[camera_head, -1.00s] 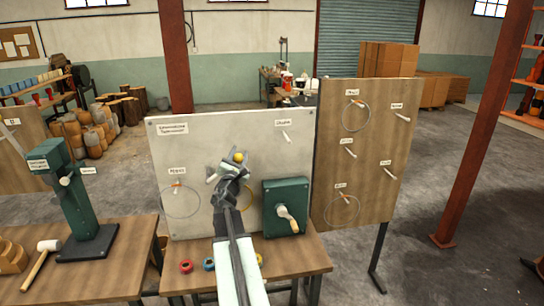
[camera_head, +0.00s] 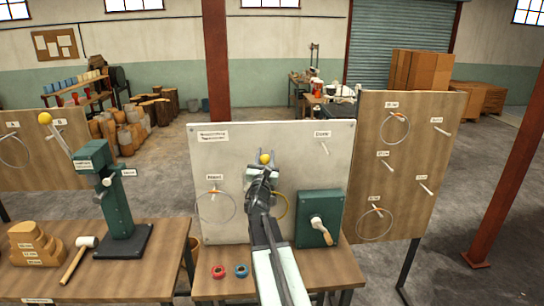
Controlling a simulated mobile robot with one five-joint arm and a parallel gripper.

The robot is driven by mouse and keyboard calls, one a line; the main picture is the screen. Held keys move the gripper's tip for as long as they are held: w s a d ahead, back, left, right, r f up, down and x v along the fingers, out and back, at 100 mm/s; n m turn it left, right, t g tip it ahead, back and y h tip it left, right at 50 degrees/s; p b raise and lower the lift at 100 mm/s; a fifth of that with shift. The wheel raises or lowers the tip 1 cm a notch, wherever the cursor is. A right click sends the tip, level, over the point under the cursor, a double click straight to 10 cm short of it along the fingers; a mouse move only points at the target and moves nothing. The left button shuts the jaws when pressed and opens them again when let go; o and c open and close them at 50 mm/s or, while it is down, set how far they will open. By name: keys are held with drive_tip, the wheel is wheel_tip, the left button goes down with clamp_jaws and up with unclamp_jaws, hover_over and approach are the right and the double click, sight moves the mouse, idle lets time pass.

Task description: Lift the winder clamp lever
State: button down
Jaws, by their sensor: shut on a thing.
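The lever's yellow ball knob (camera_head: 265,158) shows in front of the pale upright panel (camera_head: 220,160), just above my fingers. My gripper (camera_head: 264,172) is shut at the lever just below the knob. The lever's shaft and pivot are hidden behind my gripper and arm. A green winder box (camera_head: 310,207) with a crank handle (camera_head: 320,230) is mounted low on the panel, to the right of my arm.
A white peg (camera_head: 325,148) sticks out at the panel's upper right, and a wire ring (camera_head: 215,207) hangs at left.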

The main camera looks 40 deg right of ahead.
sight(264, 163)
drive_tip(key=shift+r, duration=0.1)
drive_tip(key=c, duration=1.3)
unclamp_jaws()
drive_tip(key=o, duration=0.3)
drive_tip(key=shift+s+a, duration=0.1)
drive_tip(key=shift+s, duration=0.05)
drive_tip(key=shift+o, duration=0.2)
drive_tip(key=b+v, duration=0.2)
drive_tip(key=v, duration=0.5)
drive_tip(key=shift+s+a+b, duration=0.25)
drive_tip(key=shift+s+b, duration=0.05)
drive_tip(key=shift+b, duration=0.05)
